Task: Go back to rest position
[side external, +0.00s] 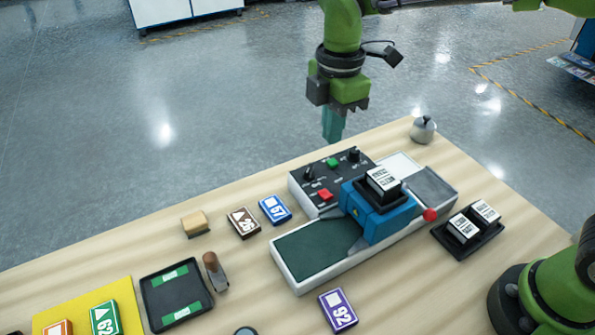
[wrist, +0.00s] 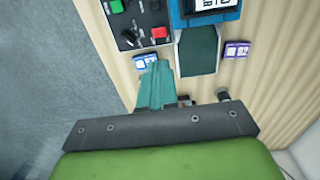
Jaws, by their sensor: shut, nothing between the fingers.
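My gripper (side external: 333,124) is shut and empty. Its teal fingers point down in the side external view, raised above the far edge of the table and behind the machine's control panel. In the wrist view the teal fingers (wrist: 156,88) are together with nothing between them. The laminating machine (side external: 320,248) stands in the middle of the table, with a blue roller housing (side external: 378,217) and a black control panel (side external: 325,177) carrying green and red buttons. The panel also shows in the wrist view (wrist: 130,36). My gripper is apart from all of these.
A blue block (side external: 275,210), a brown block (side external: 243,222) and a purple block (side external: 338,311) lie around the machine. A black tray (side external: 436,229) holds two labelled blocks at right. A grey bell-shaped object (side external: 423,130) stands at the back. Another tray (side external: 150,299) and a yellow mat (side external: 128,285) are at left.

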